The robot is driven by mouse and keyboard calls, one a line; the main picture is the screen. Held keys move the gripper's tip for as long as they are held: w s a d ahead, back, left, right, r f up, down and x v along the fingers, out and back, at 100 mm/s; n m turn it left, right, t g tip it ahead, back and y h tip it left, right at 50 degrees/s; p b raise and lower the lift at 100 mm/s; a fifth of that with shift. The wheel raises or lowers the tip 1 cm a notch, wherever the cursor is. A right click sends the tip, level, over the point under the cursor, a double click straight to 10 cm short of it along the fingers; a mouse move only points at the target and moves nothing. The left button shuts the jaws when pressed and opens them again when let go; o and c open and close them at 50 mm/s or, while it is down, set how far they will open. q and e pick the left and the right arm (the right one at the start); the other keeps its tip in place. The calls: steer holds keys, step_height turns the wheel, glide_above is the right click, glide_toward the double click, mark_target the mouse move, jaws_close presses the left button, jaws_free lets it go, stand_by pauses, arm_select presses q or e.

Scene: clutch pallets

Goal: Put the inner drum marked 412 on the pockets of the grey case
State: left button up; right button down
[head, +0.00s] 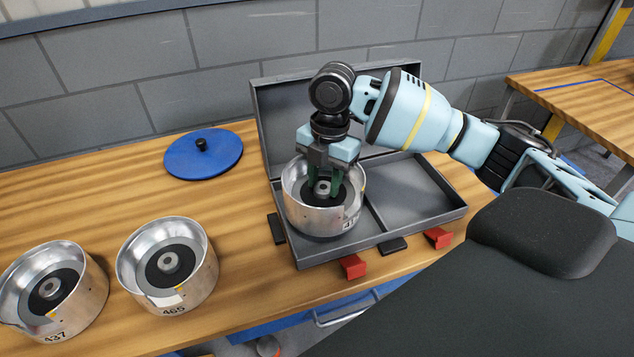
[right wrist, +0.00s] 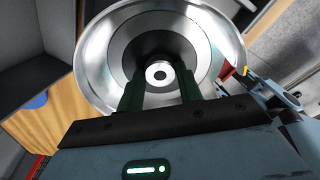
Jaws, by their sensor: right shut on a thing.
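The silver inner drum (head: 310,214) whose label begins with 4 is in or just above the left pocket of the open grey case (head: 420,224). The rest of its label is too small or covered to read. My right gripper (head: 322,190) reaches down into the drum and is shut on its central hub. In the right wrist view the two dark green fingers (right wrist: 160,92) stand on either side of the hub, inside the drum's (right wrist: 100,50) bright rim. I cannot tell whether the drum touches the pocket floor. My left gripper is not in view.
The case's right pocket (head: 408,190) is empty. Its lid stands open against the block wall. Drums marked 437 (head: 85,310) and 465 (head: 203,282) stand at the left on the wooden bench. A blue round lid (head: 190,160) lies behind them. Red latches (head: 352,266) stick out in front.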

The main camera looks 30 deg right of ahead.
mark_target(329, 182)
steer(key=shift+w+r, duration=0.1)
steer(key=shift+r, duration=0.2)
steer(key=shift+w+d, duration=0.15)
steer(key=shift+d, duration=0.5)
steer(key=shift+f, duration=1.8)
steer(key=c, duration=1.4)
jaws_free()
steer(key=shift+f, duration=0.3)
steer(key=o, duration=0.5)
steer(key=shift+c, duration=0.2)
step_height(329, 182, up, 12)
steer(key=d, duration=0.1)
steer(key=shift+w, duration=0.15)
steer(key=shift+d, duration=0.1)
